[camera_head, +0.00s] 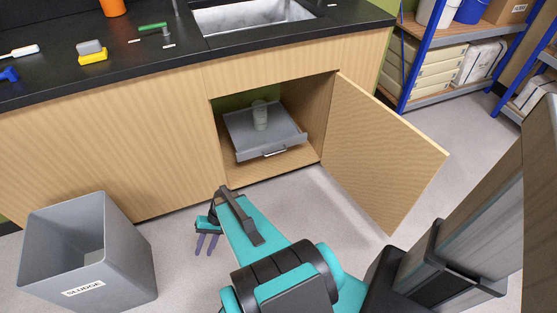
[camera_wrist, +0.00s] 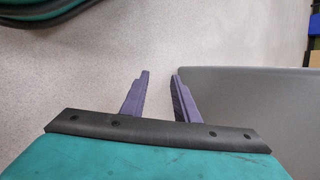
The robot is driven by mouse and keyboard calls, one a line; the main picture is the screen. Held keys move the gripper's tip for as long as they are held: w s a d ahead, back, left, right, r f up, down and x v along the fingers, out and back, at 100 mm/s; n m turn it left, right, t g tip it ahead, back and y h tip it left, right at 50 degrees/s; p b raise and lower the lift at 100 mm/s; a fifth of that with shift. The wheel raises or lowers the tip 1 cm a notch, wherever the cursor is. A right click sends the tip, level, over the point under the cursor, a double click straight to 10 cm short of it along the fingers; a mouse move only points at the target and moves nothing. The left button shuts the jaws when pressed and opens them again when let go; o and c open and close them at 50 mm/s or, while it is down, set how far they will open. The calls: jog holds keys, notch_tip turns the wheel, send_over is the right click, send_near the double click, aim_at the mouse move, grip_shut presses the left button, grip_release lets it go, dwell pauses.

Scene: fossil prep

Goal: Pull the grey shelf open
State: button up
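The grey shelf (camera_head: 250,133) sits inside the open cabinet under the sink, in the head view. It has a light bar handle (camera_head: 275,151) on its front edge. The shelf and handle do not show in the wrist view.
The wooden cabinet door (camera_head: 380,150) stands swung open to the right. A grey bin (camera_head: 130,262) labelled SLUDGE stands on the floor at the left; a grey surface (camera_wrist: 250,105) fills the wrist view's right side. Floor between bin and door is clear apart from my arm.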

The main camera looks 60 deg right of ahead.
jog(key=w+d+f+m+t+h+b, duration=0.15)
jog(key=d+m+t+b, duration=0.3)
jog(key=d, duration=0.95)
jog(key=w+d+f+m+t+h+b, duration=0.1)
jog(key=w+d+f+m+t+b, duration=0.3)
jog(key=d, duration=1)
jog(key=s+d+r+m+t+h+b, duration=0.1)
jog(key=s+d+t+h+b, duration=0.1)
jog(key=s+d, duration=0.3)
jog(key=s+d+r+m+t+h+b, duration=0.2)
jog(key=s+d, duration=0.4)
jog(key=d, duration=0.7)
jog(key=s+d+r+m+t+h+b, duration=0.2)
jog(key=s+d+h+b, duration=0.2)
jog(key=d, duration=0.6)
jog(key=shift+s, duration=0.75)
jog(key=shift+w+f, duration=0.1)
jog(key=b+x, duration=0.3)
jog(key=x, duration=1)
jog(key=shift+w+d, duration=0.25)
jog(key=shift+w, duration=0.05)
jog(key=shift+f, duration=0.1)
grip_shut()
